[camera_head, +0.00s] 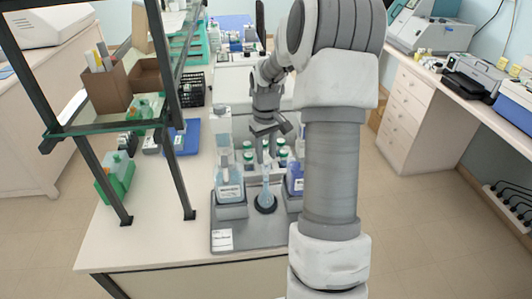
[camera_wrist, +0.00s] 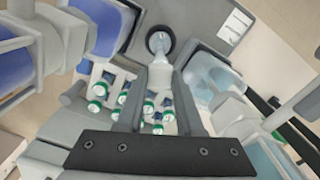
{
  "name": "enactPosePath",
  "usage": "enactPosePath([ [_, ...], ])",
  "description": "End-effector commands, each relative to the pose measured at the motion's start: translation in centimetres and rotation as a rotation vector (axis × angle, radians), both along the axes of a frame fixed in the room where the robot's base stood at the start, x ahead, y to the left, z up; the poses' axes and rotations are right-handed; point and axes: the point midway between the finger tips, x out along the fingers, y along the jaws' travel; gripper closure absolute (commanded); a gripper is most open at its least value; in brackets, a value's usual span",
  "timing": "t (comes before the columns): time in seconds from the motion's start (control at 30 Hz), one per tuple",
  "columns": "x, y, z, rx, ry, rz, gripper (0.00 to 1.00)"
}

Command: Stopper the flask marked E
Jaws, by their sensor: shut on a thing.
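A clear flask (camera_head: 266,196) with pale blue liquid and a long narrow neck stands upright in a black ring on a grey tray (camera_head: 256,236). I cannot read a letter on it. In the wrist view the flask (camera_wrist: 159,43) is seen from above, beyond my fingers. My gripper (camera_head: 266,148) points down directly above the flask's neck. In the wrist view my gripper (camera_wrist: 158,85) is shut on a small pale thing, which looks like the stopper (camera_wrist: 160,76). It lines up with the neck; I cannot tell whether it touches or sits in the mouth.
A wash bottle with blue liquid (camera_head: 229,185) stands close left of the flask, and a blue-labelled container (camera_head: 294,180) close right. Several green-capped vials (camera_head: 283,153) stand behind. A shelf frame (camera_head: 172,125) rises at left. The bench front left (camera_head: 150,235) is clear.

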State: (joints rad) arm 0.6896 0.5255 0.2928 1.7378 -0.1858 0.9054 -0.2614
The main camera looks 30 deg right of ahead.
Motion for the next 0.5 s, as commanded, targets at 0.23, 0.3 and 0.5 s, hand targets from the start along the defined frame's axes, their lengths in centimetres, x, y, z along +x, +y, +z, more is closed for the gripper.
enactPosePath([
  [0.23,0.01,0.01,-0.11,0.000,0.000,0.000,1.00],
  [0.3,0.01,0.02,-0.24,0.000,0.000,0.000,1.00],
  [0.5,0.02,0.07,-0.64,0.001,0.000,0.000,1.00],
])
